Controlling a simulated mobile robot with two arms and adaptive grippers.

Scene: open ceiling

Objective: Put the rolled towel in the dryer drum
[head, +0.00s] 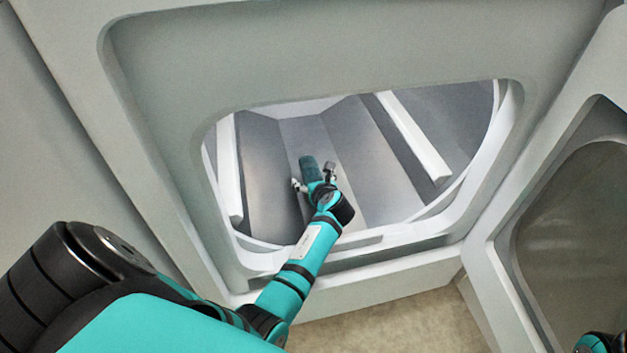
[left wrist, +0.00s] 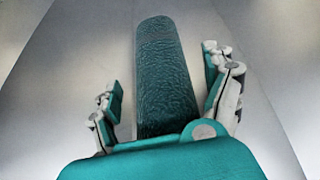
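The rolled towel (head: 308,170) is a dark teal cylinder inside the dryer drum (head: 375,190), seen through the round-cornered opening. In the left wrist view the towel (left wrist: 165,80) points away from my gripper, its near end hidden behind the gripper's teal body. My left gripper (head: 314,176) reaches through the opening into the drum. In the left wrist view its fingers (left wrist: 163,85) are spread on either side of the towel, with a gap showing on both sides. The towel appears to lie on the grey drum surface; the contact is hard to see. My right gripper is out of view.
The opening's pale rim (head: 450,235) surrounds my left arm. Light raised bars (head: 412,138) run along the drum wall at both sides. The open door (head: 540,260) with its dark window stands at the right. Part of my right arm shows at the bottom right corner.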

